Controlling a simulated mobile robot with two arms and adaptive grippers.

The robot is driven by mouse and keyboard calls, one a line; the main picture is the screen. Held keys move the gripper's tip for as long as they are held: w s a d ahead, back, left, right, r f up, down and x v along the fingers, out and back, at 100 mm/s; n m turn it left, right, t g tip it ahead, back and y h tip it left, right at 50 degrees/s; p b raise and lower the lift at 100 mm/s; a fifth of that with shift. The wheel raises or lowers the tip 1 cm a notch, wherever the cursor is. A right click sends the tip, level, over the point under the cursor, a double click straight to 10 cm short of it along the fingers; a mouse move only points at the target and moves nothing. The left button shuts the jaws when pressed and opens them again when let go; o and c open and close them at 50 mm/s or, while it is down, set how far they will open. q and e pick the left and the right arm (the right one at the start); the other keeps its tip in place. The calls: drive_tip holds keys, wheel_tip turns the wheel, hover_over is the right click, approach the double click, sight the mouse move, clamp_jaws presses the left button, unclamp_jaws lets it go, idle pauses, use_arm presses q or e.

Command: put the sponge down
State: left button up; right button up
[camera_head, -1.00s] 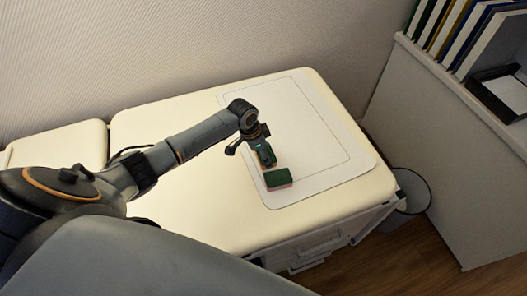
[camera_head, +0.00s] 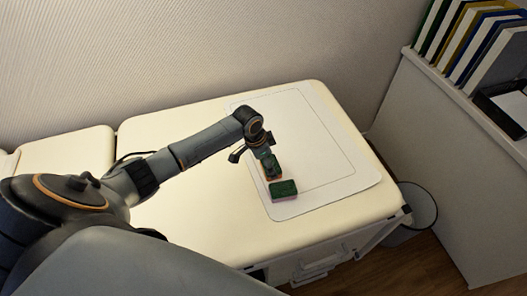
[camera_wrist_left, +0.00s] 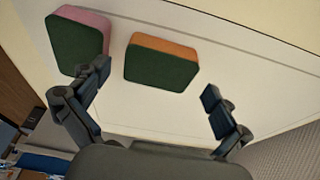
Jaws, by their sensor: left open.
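A green sponge with a pink underside (camera_head: 284,188) lies on the white mat (camera_head: 330,170) near its front edge. It also shows at the upper left of the left wrist view (camera_wrist_left: 77,42). A second green sponge, with an orange side (camera_wrist_left: 160,62), is in the left wrist view between and just beyond my fingers. In the head view it is mostly hidden beneath my left gripper (camera_head: 271,168). My left gripper is open, with its fingers apart (camera_wrist_left: 155,90) and a gap beside the orange-sided sponge. Whether that sponge lies flat on the mat is hard to tell. My right gripper is not in view.
The cream table (camera_head: 200,215) has free room left of the mat. A wall stands behind. A waste bin (camera_head: 415,210) stands on the floor at the right, beside a grey shelf unit (camera_head: 440,130) with binders (camera_head: 480,40) on top.

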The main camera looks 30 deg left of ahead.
use_arm(q)
drive_tip(key=v, duration=1)
drive_tip(key=shift+r, duration=0.3)
drive_tip(key=shift+s+a+f, duration=0.1)
